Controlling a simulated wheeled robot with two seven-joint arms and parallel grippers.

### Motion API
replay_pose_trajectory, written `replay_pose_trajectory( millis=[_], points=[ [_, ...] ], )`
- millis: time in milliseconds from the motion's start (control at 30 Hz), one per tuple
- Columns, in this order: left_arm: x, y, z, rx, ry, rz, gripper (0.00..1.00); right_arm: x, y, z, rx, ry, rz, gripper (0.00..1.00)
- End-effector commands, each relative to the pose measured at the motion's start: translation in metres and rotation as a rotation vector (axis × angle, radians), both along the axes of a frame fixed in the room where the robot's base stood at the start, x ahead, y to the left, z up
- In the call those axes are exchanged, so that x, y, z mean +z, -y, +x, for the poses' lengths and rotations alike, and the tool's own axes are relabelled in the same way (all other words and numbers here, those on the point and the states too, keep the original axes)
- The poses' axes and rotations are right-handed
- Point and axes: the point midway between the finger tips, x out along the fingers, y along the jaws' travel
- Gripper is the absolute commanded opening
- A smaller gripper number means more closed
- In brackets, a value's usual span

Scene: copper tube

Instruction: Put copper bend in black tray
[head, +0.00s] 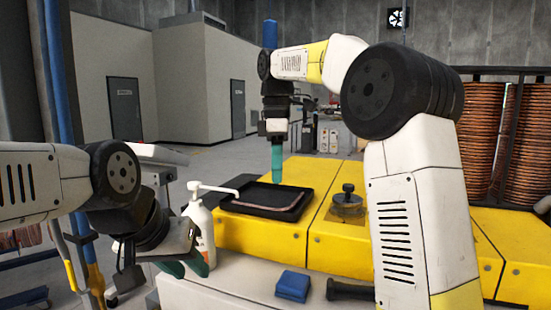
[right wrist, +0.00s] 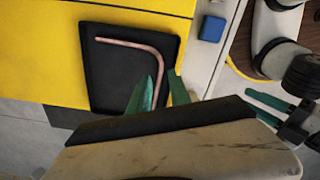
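The copper bend (right wrist: 135,45) is an L-shaped tube lying inside the black tray (right wrist: 91,95). In the head view the bend (head: 243,207) shows as a thin brownish line in the tray (head: 272,188), which sits on the yellow bench. My right gripper (head: 277,180) points down above the tray, with its teal fingers apart in the right wrist view (right wrist: 160,88). One leg of the bend runs down between those fingers, apparently below them. My left gripper (head: 185,265) is open and empty at the left front, by the white pump bottle. It also shows in the right wrist view (right wrist: 267,109).
A white pump bottle (head: 203,235) stands left of the tray. A round fixture with a black knob (head: 348,203) is right of the tray on the yellow bench. A blue block (head: 293,285) and a dark cylindrical piece (head: 350,290) lie on the grey surface in front.

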Motion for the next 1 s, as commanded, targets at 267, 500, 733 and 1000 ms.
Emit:
replay_pose_trajectory(
  millis=[267, 500, 733, 1000],
  points=[
    [0.000, 0.000, 0.000, 0.000, 0.000, 0.000, 0.32, 0.034, 0.000, 0.000, 0.001, 0.000, 0.000, 0.24],
    [0.000, 0.000, 0.000, 0.000, 0.000, 0.000, 0.32, 0.039, 0.009, -0.007, -0.049, 0.015, 0.012, 0.24],
    [0.000, 0.000, 0.000, 0.000, 0.000, 0.000, 0.32, 0.029, 0.058, -0.057, -0.410, 0.123, 0.118, 0.24],
    [0.000, 0.000, 0.000, 0.000, 0.000, 0.000, 0.32, -0.029, 0.106, -0.146, -0.968, 0.235, 0.333, 0.24]
  ],
)
